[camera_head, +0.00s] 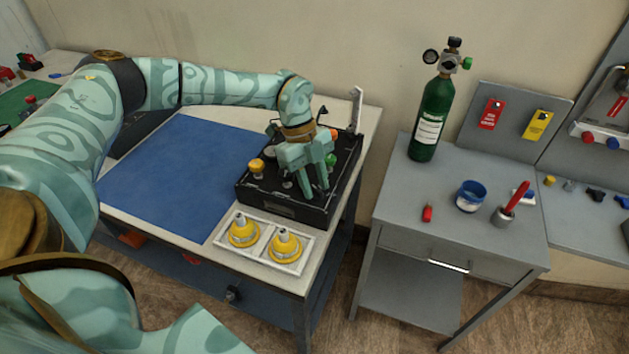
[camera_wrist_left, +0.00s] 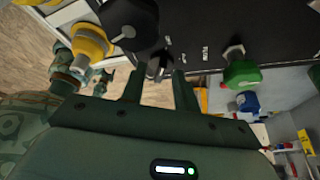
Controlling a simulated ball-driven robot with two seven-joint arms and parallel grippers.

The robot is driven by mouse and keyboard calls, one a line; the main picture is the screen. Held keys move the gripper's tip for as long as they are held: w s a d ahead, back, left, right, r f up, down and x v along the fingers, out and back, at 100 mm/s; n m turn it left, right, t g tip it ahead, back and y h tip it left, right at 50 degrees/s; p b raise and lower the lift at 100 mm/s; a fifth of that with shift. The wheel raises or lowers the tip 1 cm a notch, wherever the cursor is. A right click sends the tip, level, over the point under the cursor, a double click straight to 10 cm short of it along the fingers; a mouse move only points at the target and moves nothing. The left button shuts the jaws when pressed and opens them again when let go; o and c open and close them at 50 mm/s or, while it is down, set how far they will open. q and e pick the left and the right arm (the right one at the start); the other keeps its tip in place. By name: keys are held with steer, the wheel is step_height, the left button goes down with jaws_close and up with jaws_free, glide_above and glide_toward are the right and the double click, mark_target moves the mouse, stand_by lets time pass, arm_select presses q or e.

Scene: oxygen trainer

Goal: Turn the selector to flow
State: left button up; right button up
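The black oxygen trainer box (camera_head: 285,208) sits on the white-topped table in the head view, with my left gripper (camera_head: 316,192) pointing down over its top panel. In the left wrist view a small black selector lever (camera_wrist_left: 159,65) shows at the panel, near the printed FLOW label (camera_wrist_left: 206,53). My left gripper (camera_wrist_left: 158,80) has its two fingers apart, on either side of the selector in the picture. I cannot tell whether they touch it. The gripper hides the selector in the head view. My right gripper is out of view.
A yellow knob (camera_wrist_left: 88,42), a black round knob (camera_wrist_left: 130,18) and a green knob (camera_wrist_left: 241,72) stand close around the fingers. A white tray (camera_head: 262,258) with two yellow fittings lies before the box. A blue mat (camera_head: 180,180) leaves free room left. A green cylinder (camera_head: 431,118) stands right.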

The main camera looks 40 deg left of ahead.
arm_select(q)
jaws_close()
